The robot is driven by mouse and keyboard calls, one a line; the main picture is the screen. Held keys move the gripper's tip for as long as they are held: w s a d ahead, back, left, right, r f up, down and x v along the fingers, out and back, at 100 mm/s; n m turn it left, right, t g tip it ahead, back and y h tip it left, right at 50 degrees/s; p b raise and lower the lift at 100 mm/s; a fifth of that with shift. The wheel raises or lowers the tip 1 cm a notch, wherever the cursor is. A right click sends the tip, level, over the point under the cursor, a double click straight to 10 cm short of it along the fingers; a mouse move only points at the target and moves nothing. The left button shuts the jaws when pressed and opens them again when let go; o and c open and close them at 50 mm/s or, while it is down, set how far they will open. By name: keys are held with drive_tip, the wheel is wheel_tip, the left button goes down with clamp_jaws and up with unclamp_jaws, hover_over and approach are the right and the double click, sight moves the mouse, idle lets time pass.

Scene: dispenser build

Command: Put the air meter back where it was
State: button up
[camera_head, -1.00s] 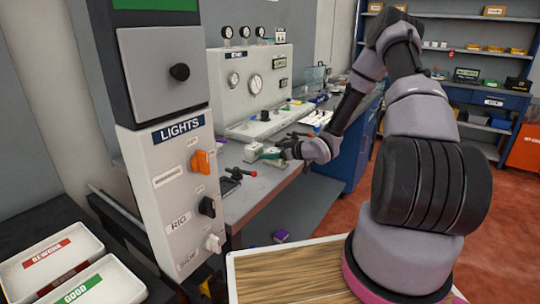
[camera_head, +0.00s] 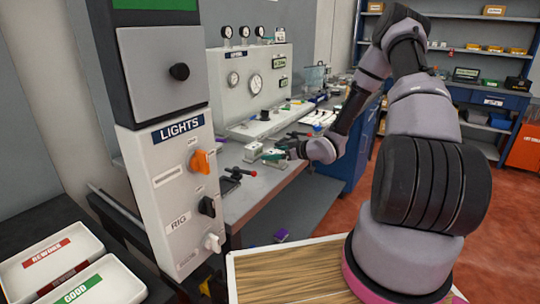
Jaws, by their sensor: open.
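My gripper (camera_head: 285,152) is small and far off in the head view, over the grey workbench (camera_head: 262,187). Its jaws are open. A small green-and-white device (camera_head: 272,156) is right at the fingertips; it may be the air meter, but it is too small to be sure. I cannot tell whether the fingers touch it. A small whitish block (camera_head: 253,150) stands on the bench just left of it. The gripper partly hides what is behind it.
A white gauge panel (camera_head: 236,84) stands at the back of the bench. A red-tipped lever fixture (camera_head: 234,177) is at the bench's left. The LIGHTS switch column (camera_head: 170,215) fills the near left. Two trays (camera_head: 102,284) are lower left. Shelves (camera_head: 455,33) stand far right.

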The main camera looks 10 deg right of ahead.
drive_tip(key=v, duration=1)
drive_tip(key=d+r+m+h, duration=0.3)
drive_tip(key=d+r+h, duration=0.45)
drive_tip(key=r, duration=0.35)
drive_tip(key=s+r+m+g+h, duration=0.1)
drive_tip(key=s+r+m+h, duration=0.35)
drive_tip(key=r, duration=0.65)
drive_tip(key=s+a+r+m+g+y, duration=0.1)
drive_tip(key=s+a+r, duration=0.3)
drive_tip(key=s, duration=0.7)
drive_tip(key=s+a+r+m+y, duration=0.3)
drive_tip(key=s+r, duration=0.5)
drive_tip(key=s, duration=0.4)
drive_tip(key=shift+a+m+g, duration=0.4)
drive_tip(key=shift+a+m, duration=0.45)
drive_tip(key=shift+a, duration=0.35)
